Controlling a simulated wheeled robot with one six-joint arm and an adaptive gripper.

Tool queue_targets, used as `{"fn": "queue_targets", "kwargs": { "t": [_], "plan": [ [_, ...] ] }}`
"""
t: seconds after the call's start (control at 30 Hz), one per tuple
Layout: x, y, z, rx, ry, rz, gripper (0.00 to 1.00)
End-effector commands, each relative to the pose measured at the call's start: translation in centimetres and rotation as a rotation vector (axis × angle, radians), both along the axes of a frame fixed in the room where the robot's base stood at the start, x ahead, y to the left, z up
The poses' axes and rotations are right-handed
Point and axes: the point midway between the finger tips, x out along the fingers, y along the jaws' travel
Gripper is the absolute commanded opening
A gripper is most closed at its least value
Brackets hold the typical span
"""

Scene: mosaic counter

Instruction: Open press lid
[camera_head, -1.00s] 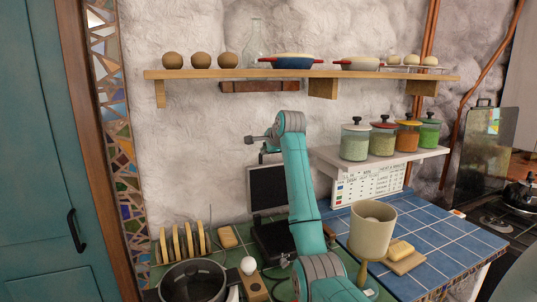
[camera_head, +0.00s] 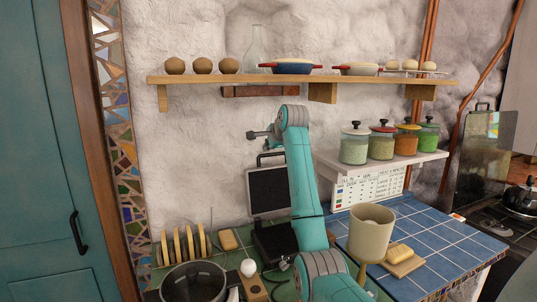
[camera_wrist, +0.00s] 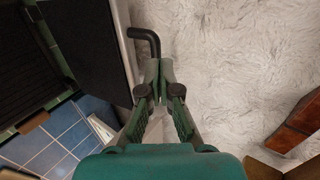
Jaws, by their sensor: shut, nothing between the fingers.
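The press stands on the counter behind my arm. Its dark lid (camera_head: 267,190) is raised, nearly upright, above the black base (camera_head: 272,243), which my arm partly covers. A black handle (camera_head: 270,156) rises from the lid's top edge. In the wrist view the lid (camera_wrist: 88,50) fills the upper left, and the bent handle (camera_wrist: 146,38) shows just beyond my fingertips. My gripper (camera_wrist: 160,72) is shut and empty beside the lid's edge, close to the handle; I cannot tell whether they touch. In the head view my fingers cannot be made out.
A wooden shelf (camera_head: 200,80) with pots hangs above. Jars stand on a small white shelf (camera_head: 400,160) at right. A dark pot (camera_head: 195,284) and a toast rack (camera_head: 183,246) are at left.

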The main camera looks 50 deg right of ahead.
Motion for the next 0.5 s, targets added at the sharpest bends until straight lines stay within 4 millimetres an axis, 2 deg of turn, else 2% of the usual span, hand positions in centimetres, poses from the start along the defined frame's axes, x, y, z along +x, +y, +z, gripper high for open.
{"fn": "queue_targets", "kwargs": {
  "t": [0.3,0.5],
  "plan": [
    [-3.4,2.0,3.9,-0.004,-0.004,0.0,0.0],
    [-5.1,3.0,5.9,-0.004,-0.004,0.0,0.0]
  ]
}}
